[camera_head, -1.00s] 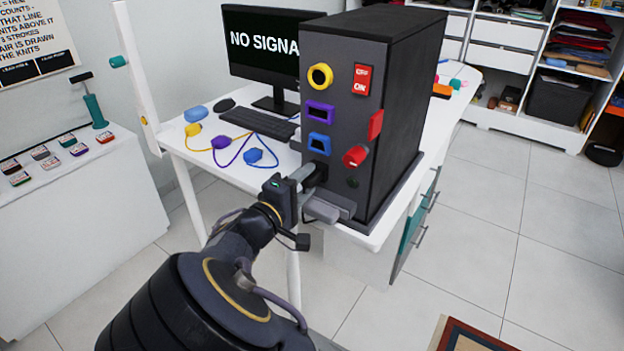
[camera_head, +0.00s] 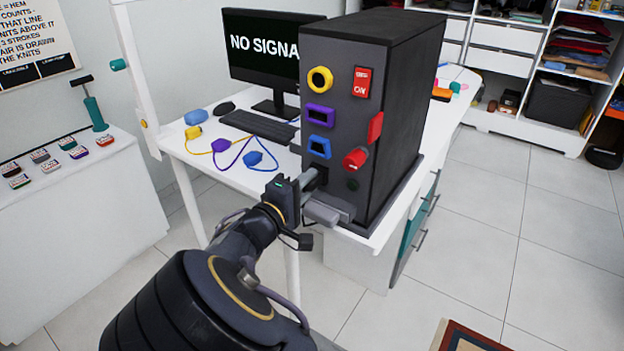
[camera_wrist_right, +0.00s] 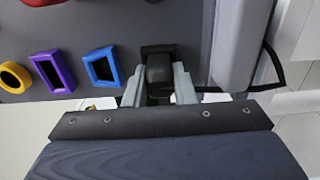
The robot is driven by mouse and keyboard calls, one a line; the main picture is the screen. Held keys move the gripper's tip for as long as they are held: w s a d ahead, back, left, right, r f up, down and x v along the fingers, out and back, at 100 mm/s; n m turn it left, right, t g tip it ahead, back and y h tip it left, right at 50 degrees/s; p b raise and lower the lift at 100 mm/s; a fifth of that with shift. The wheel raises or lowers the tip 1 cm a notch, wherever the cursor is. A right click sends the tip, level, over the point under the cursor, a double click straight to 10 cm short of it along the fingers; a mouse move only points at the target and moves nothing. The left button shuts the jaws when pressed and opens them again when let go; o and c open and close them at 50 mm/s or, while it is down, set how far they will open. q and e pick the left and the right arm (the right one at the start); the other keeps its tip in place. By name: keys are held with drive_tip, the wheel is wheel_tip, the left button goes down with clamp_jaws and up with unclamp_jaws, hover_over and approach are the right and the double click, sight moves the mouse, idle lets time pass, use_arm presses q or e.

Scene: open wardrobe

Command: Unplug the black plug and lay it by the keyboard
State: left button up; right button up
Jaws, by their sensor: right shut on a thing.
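My right gripper (camera_head: 311,179) is shut on the black plug (camera_wrist_right: 159,72) at the lower front of the dark computer tower (camera_head: 400,95). In the right wrist view its two grey fingers lie on either side of the plug. The plug's far end meets a dark socket frame (camera_wrist_right: 158,48) on the panel; I cannot tell how deep it sits. In the head view the fingers mostly hide the plug. The black keyboard (camera_head: 259,127) lies on the white desk (camera_head: 218,167), left of the tower and in front of the monitor. My left gripper is out of view.
Yellow (camera_head: 193,130), purple (camera_head: 220,146) and blue (camera_head: 253,158) plugs with cords lie in front of the keyboard. A mouse (camera_head: 224,108) is beside it. A grey block (camera_head: 326,211) juts from the tower close to my right gripper. Bare desk lies near the front edge.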

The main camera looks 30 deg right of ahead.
clamp_jaws()
drive_tip(key=shift+p+v, duration=0.3)
drive_tip(key=shift+v, duration=1)
idle(0.8)
drive_tip(key=shift+p+v, duration=0.5)
drive_tip(key=shift+v, duration=1.4)
